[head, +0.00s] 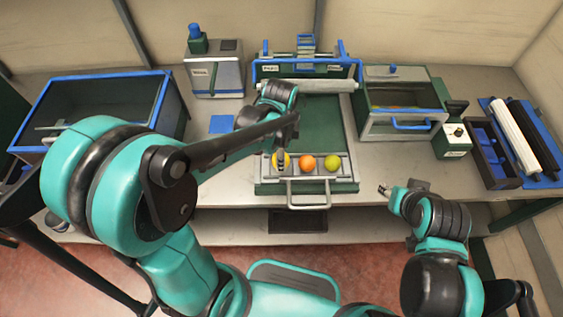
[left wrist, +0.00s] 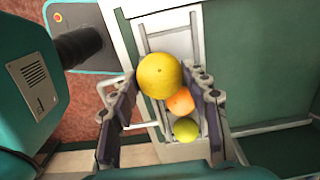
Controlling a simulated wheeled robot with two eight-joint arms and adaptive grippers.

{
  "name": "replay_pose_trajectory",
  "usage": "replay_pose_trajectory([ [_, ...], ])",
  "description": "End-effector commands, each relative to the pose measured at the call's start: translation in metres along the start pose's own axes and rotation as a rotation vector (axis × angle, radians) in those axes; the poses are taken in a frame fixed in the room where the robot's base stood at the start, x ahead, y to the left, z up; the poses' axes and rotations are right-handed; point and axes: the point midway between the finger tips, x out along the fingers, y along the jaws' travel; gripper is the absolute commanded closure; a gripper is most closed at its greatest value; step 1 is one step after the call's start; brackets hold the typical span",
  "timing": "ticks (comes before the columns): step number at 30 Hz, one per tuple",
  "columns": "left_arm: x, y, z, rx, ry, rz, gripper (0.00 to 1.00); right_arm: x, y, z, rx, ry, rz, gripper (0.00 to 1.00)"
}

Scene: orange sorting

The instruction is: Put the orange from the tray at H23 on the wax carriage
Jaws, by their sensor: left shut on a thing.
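No H23 label or wax carriage is readable.
A grey roller (head: 309,86) crosses the station's back. A blue-rimmed bin (head: 158,100) stands left, a glass-fronted box (head: 395,122) right, then a small green switch box (head: 453,140) and a rack with white and black rollers (head: 512,132). A blue square (head: 221,124) lies on the bench.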

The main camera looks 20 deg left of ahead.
Motion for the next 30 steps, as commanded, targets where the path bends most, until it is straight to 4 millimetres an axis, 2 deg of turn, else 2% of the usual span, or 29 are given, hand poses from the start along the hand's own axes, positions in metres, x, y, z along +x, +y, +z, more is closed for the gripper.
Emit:
replay_pose_trajectory([
  [3,0.011,-0.017,-0.002,-0.002,0.000,0.000,0.83,0.005,0.000,0.004,0.000,0.000,0.000,0.60],
  [6,0.014,-0.022,-0.003,-0.002,0.000,0.000,0.83,0.006,0.000,0.004,0.000,0.000,0.000,0.60],
  [10,0.025,-0.023,-0.003,-0.002,0.000,0.000,0.83,0.010,0.000,0.007,0.000,0.000,0.000,0.60],
  [16,0.054,-0.023,-0.003,-0.002,0.000,0.000,0.83,0.021,0.000,0.015,0.000,0.000,0.000,0.60],
  [28,0.058,-0.023,-0.003,-0.002,0.000,0.000,0.83,0.023,0.000,0.016,0.000,0.000,0.000,0.60],
  [29,0.057,-0.023,-0.003,-0.002,0.000,0.000,0.45,0.022,0.000,0.016,0.000,0.000,0.000,0.60],
  [30,0.057,-0.023,-0.003,-0.002,0.000,0.000,0.35,0.022,0.000,0.016,0.000,0.000,0.000,0.60],
])
